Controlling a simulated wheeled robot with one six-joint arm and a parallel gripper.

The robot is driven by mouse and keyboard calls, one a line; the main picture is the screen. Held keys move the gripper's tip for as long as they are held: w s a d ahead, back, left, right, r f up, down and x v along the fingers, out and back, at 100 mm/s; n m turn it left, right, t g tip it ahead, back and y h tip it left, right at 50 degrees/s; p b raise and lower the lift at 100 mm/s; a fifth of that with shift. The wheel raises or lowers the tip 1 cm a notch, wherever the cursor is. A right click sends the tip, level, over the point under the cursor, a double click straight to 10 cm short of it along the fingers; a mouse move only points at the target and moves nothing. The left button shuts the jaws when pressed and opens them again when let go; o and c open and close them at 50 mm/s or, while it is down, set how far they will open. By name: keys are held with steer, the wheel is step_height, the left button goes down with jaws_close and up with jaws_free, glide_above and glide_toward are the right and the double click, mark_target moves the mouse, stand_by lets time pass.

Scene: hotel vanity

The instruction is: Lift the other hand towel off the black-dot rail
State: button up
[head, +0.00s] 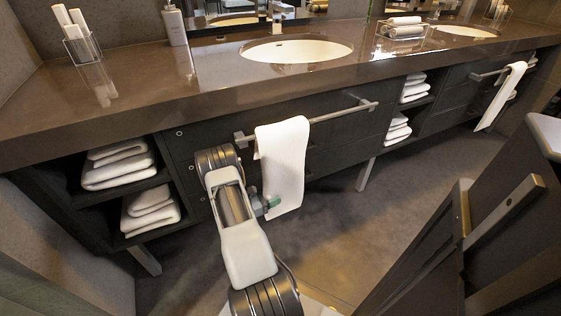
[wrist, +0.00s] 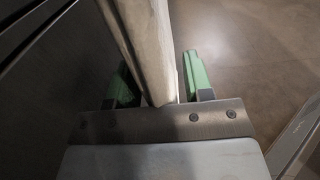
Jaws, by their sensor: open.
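A white hand towel (head: 283,160) hangs over the near metal rail (head: 330,116) on the drawer front, close to the rail's left end. A second white towel (head: 503,95) hangs on the far rail (head: 487,75) at right. I cannot make out a black dot on either rail. My gripper (head: 270,203) is at the near towel's lower part, and my arm covers some of the towel's left side. In the wrist view, my gripper's green fingers (wrist: 160,75) stand apart, one on each side of the towel (wrist: 146,40), which is seen edge-on between them.
The brown counter (head: 140,75) overhangs the drawers. Folded towels (head: 118,165) fill the left shelves, and more (head: 398,130) sit between the rails. A dark panel with a metal handle (head: 505,215) stands at lower right. The floor (head: 370,220) between is clear.

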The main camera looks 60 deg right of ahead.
jaws_close()
stand_by(0.4)
steer(key=shift+r, duration=0.15)
